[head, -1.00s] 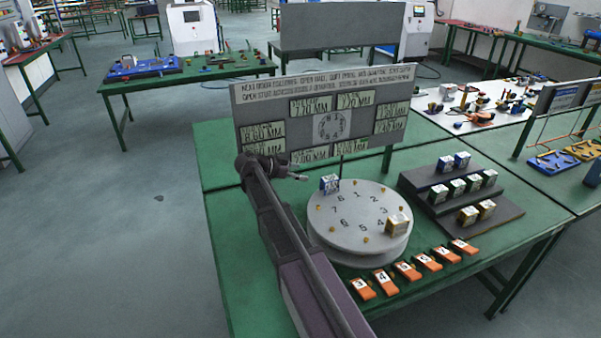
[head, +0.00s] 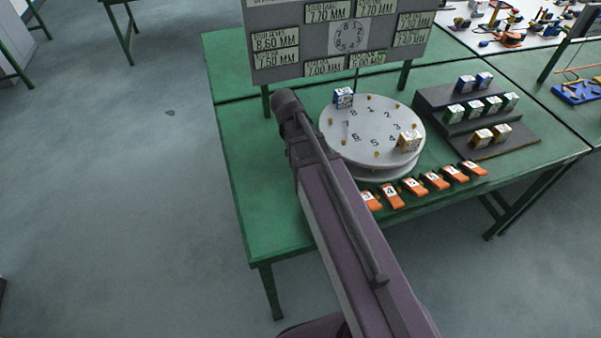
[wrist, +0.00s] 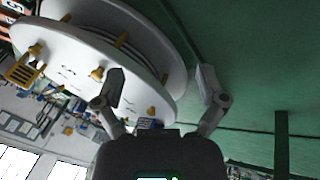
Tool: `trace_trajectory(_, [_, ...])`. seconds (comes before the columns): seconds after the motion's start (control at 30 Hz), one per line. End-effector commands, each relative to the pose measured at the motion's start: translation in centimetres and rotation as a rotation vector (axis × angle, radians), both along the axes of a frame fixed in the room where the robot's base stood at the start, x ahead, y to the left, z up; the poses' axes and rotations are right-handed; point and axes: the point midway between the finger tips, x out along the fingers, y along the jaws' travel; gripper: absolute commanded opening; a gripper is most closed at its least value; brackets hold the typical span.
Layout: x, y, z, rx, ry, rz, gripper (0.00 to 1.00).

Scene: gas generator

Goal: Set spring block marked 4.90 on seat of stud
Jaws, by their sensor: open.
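Several small spring blocks stand on the dark stepped rack: blue ones (head: 475,82) on top, green ones (head: 482,108) in the middle, yellow ones (head: 491,135) at the bottom. A blue block (head: 344,97) and a yellow block (head: 409,139) stand on the round white plate (head: 360,147), which has small brass studs (head: 376,154) around its rim. I cannot read which block is marked 4.90. In the wrist view my gripper (wrist: 162,88) is open and empty beside the plate's rim (wrist: 140,75). The yellow block (wrist: 22,70) shows at left there. The head view hides my gripper behind my arm.
Orange numbered tags (head: 413,187) line the table's front side. An upright sign board (head: 290,52) with sizes in mm stands behind the plate. The green table (head: 235,170) is bare left of the plate. The stepped rack (head: 500,148) stands right of it.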

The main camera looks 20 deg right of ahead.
Motion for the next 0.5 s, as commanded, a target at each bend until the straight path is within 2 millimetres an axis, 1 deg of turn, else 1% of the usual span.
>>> trace_trajectory(0.03, [-2.1,0.7,-0.4,0.058,0.029,0.065,0.91])
trace_trajectory(0.2, [-6.0,3.4,-1.4,0.246,0.099,0.301,0.91])
trace_trajectory(0.33, [-8.0,5.0,-1.7,0.349,0.117,0.443,0.91])
trace_trajectory(0.4, [-8.7,5.6,-1.7,0.386,0.120,0.496,0.91])
trace_trajectory(0.5, [-9.2,6.0,-1.7,0.417,0.121,0.542,0.91])
